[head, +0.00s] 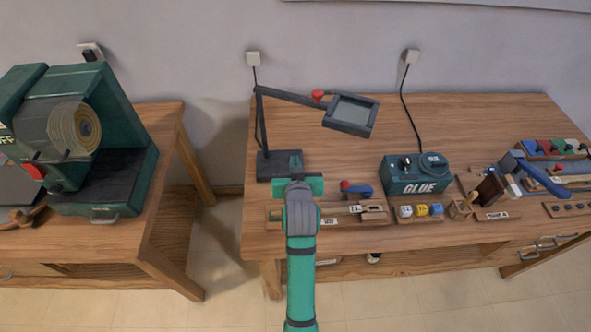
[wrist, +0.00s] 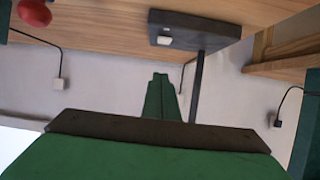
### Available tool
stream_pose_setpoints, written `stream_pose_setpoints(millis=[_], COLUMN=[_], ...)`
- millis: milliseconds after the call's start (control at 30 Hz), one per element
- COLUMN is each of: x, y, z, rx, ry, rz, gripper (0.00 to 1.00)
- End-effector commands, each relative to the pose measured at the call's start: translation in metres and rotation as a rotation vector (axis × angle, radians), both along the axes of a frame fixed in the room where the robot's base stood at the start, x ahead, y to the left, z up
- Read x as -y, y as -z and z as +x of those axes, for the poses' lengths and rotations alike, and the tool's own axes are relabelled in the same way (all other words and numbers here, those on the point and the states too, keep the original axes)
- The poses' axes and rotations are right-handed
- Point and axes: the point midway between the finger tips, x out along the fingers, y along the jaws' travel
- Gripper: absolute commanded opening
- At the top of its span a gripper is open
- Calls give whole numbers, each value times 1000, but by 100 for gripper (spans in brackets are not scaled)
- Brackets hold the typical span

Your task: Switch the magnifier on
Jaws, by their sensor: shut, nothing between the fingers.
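The magnifier is a dark grey desk lamp with a rectangular head (head: 352,113) on a jointed arm. Its square base (head: 267,170) stands at the left of the workbench, partly hidden behind my gripper in the head view. In the wrist view, the base (wrist: 210,22) shows at the top with a small white button (wrist: 165,41) on it and the post (wrist: 197,85) beside it. My green gripper (head: 296,158) is shut and empty, at the right side of the base in the head view. In the wrist view, its closed fingertips (wrist: 160,78) appear apart from the button.
A red knob (head: 318,95) is on the magnifier's arm. A red-knobbed blue tool (head: 357,190), labelled blocks (head: 421,210) and a green glue machine (head: 417,178) stand to the right. A green tape machine (head: 110,140) is on the left table. A gap separates the tables.

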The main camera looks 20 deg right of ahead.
Motion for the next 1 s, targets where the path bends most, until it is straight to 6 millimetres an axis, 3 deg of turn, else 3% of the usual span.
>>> stream_pose_setpoints(millis=[200,500,1000], x=[8,6,5], y=[19,50,58], z=[31,24,22], rx=[-4,-1,-2], ry=[-1,-1,-1], rz=[2,1,1], gripper=[0,0,0])
